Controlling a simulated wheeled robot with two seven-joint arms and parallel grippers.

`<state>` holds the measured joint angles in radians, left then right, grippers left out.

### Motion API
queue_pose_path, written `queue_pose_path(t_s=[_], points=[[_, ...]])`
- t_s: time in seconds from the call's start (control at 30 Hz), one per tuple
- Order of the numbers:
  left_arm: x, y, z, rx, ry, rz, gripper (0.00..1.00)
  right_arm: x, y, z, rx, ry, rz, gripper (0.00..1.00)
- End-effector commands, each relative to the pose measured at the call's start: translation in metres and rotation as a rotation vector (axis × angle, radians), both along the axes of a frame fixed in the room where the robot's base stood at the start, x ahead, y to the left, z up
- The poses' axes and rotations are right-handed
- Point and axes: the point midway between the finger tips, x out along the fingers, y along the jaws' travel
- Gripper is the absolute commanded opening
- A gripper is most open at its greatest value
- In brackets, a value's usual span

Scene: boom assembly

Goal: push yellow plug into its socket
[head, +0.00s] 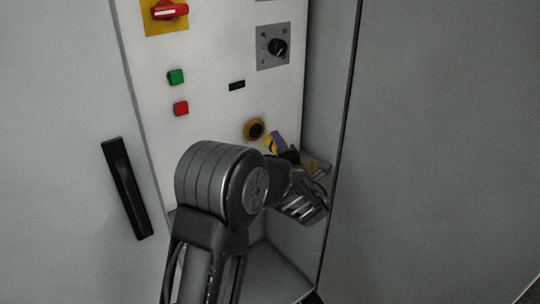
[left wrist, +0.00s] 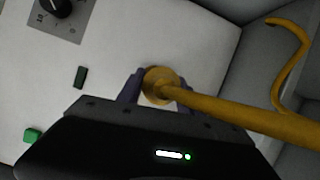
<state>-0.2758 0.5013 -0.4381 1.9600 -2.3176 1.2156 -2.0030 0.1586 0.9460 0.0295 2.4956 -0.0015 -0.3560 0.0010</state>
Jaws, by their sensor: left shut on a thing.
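The yellow plug (left wrist: 158,84) is between the two fingers of my left gripper (left wrist: 159,90), which is shut on it. In the head view the left gripper (head: 278,145) is just right of and below the socket, with a bit of the yellow plug (head: 269,146) showing beside a finger. The socket (head: 255,129) is a yellow ring with a dark centre on the white panel. It looks empty, and the plug appears apart from it. In the left wrist view I cannot make out the socket. My right gripper is out of view.
The white panel (head: 215,120) also bears a red switch (head: 170,11), a black knob (head: 278,47), a green button (head: 176,77) and a red button (head: 181,108). A yellow cable (left wrist: 245,118) runs right from the plug. The cabinet's side wall (head: 325,110) is close on the right.

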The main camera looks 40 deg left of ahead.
Motion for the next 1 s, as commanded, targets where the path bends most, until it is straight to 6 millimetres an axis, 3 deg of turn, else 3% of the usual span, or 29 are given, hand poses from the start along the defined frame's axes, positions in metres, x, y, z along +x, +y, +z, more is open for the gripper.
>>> queue_pose_path(t_s=[0.57,1.0], points=[[0.001,0.004,0.001,0.030,-0.013,0.003,0.00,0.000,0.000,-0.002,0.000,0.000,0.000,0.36],[0.010,0.035,0.000,0.030,-0.013,0.004,0.00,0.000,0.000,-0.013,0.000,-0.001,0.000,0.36]])
